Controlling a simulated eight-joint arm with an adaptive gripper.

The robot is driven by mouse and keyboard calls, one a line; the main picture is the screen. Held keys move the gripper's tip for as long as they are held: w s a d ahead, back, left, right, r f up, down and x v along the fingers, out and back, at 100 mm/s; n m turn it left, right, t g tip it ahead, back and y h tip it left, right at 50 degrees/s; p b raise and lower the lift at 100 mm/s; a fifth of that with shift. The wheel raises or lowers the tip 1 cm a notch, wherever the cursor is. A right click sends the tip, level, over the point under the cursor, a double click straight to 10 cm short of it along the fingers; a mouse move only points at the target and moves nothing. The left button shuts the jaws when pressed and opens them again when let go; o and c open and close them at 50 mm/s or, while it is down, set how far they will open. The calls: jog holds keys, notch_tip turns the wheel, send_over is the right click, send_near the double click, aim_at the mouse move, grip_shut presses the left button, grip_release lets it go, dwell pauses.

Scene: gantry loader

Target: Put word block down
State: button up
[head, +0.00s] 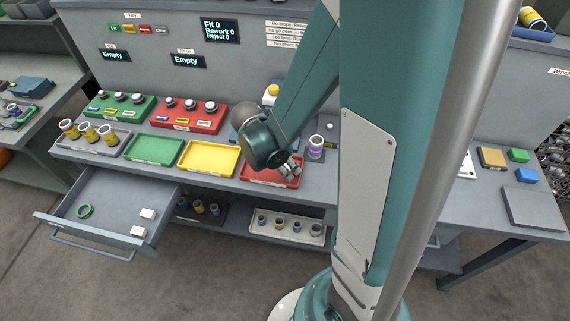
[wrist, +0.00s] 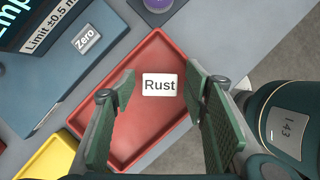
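The word block (wrist: 160,85), a white block reading "Rust", lies face up over the floor of the red tray (wrist: 113,146) in the wrist view. My gripper (wrist: 162,88) has its two green-padded fingers spread on either side of the block, with a visible gap on each side. The fingers do not appear to touch it. In the head view my gripper (head: 290,172) is low over the red tray (head: 254,179) and hides the block. I cannot tell the exact height of the fingertips above the tray floor.
A yellow tray (head: 209,159) and a green tray (head: 153,150) stand left of the red one. An open drawer (head: 110,205) holds two white blocks and a green ring. A purple-topped item (head: 316,147) stands right behind the red tray. A gauge plate marked "Zero" (wrist: 62,67) is close by.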

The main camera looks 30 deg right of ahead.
jog(key=shift+r, duration=0.15)
jog(key=p+v, duration=0.2)
jog(key=v, duration=1)
dwell(0.6)
jog(key=shift+a+r, duration=0.1)
dwell(0.5)
jog(key=s+a+r+m+t+y, duration=0.2)
jog(key=s+a+r+m+t, duration=0.1)
jog(key=r+m, duration=0.4)
jog(key=s+a+r+m+t+y, duration=0.2)
jog(key=s+a+r+m+t, duration=0.1)
jog(key=r+m, duration=0.5)
jog(key=shift+a+m+t, duration=0.6)
jog(key=shift+a+m, duration=0.65)
jog(key=shift+m, duration=0.25)
dwell(0.5)
